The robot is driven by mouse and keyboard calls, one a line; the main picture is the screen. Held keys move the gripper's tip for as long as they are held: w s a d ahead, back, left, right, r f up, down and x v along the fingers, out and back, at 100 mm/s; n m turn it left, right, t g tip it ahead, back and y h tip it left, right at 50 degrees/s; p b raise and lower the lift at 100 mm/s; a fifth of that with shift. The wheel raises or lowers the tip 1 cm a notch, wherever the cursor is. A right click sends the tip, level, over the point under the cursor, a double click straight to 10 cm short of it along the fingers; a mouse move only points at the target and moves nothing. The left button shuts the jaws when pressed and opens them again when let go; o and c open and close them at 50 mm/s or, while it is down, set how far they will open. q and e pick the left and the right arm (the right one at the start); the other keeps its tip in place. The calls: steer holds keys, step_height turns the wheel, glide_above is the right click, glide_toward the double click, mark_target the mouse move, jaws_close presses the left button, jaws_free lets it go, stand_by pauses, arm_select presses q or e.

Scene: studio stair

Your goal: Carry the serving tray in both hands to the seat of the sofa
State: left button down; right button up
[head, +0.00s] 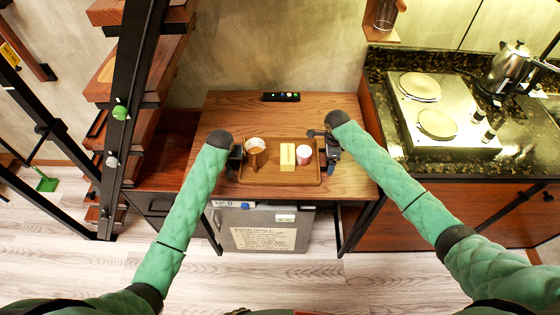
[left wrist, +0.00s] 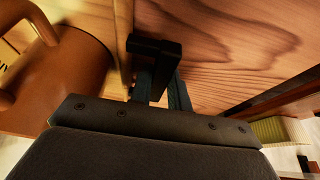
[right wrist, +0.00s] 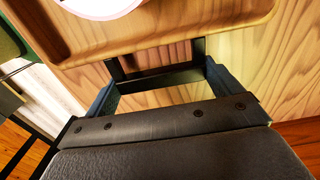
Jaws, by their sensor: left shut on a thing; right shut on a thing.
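The wooden serving tray (head: 279,181) is on or just above the wooden table, near its front edge; I cannot tell whether it touches. On it are a brown cup (head: 256,153), a yellow block (head: 287,157) and a small white and pink cup (head: 304,154). My left gripper (head: 237,158) is shut on the tray's left side; the left wrist view shows its fingers (left wrist: 153,70) at the tray wall. My right gripper (head: 325,147) is shut on the right side; its fingers (right wrist: 157,72) meet the tray edge in the right wrist view. The sofa is not in view.
The wooden table (head: 340,110) stands against the wall, with a dark power strip (head: 281,97) at its back. A small grey fridge (head: 262,228) sits underneath. Stairs with black rails (head: 130,100) rise at left. A counter with a two-plate hob (head: 440,110) and kettle (head: 508,66) stands at right.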

arm_select(q)
steer(key=shift+r, duration=0.2)
arm_select(e)
steer(key=shift+r, duration=0.25)
arm_select(q)
steer(key=shift+r+p, duration=2.35)
steer(key=shift+p, duration=0.15)
arm_select(e)
steer(key=shift+r, duration=2.3)
